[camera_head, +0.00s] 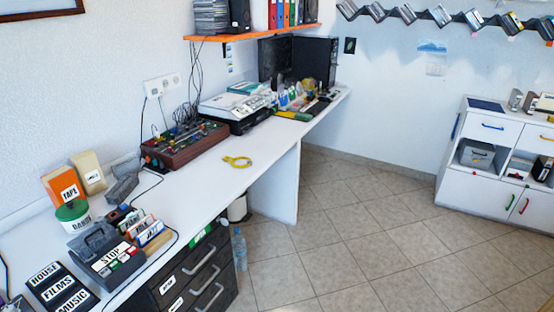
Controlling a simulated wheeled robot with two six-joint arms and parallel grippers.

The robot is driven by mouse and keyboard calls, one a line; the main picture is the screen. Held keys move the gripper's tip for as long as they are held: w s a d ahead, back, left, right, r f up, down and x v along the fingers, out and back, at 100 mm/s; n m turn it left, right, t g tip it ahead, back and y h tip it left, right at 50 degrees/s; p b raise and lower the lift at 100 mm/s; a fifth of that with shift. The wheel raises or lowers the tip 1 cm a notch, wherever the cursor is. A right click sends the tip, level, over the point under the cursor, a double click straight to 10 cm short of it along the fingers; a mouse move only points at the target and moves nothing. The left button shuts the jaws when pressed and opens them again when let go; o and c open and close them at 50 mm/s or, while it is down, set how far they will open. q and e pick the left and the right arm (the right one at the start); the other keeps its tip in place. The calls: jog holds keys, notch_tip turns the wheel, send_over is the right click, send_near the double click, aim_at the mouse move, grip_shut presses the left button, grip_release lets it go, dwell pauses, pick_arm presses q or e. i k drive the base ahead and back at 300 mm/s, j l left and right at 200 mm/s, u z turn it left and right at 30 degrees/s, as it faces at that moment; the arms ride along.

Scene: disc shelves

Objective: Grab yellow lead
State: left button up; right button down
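A yellow lead (237,161), coiled into a small loop, lies on the white desk (204,198), near its front edge and to the right of a dark red mixer box. Nothing touches the lead and its coil shows whole. Neither of my grippers is in view.
The mixer box (185,143) with knobs and cables stands behind the lead. Labelled card holders, a grey cassette player (108,256) and boxes crowd the near left of the desk. Dark drawers (195,275) stand below. The tiled floor (345,235) is open up to a white cabinet (480,195).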

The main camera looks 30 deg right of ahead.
aim_at(249, 162)
jog(key=z, duration=0.55)
jog(key=i+l+u, duration=0.2)
jog(key=u, duration=0.2)
jog(key=i+l+u, duration=0.2)
jog(key=l+u, duration=0.2)
jog(key=i+l, duration=0.15)
jog(key=l, duration=0.25)
jog(key=i+l+u, duration=0.15)
jog(key=l, duration=0.25)
jog(key=i+l, duration=0.15)
jog(key=l, duration=0.3)
jog(key=i+l+u, duration=0.15)
jog(key=l, duration=0.25)
jog(key=i+l, duration=0.1)
jog(key=l, duration=0.35)
jog(key=i+l+u, duration=0.15)
jog(key=l, duration=0.3)
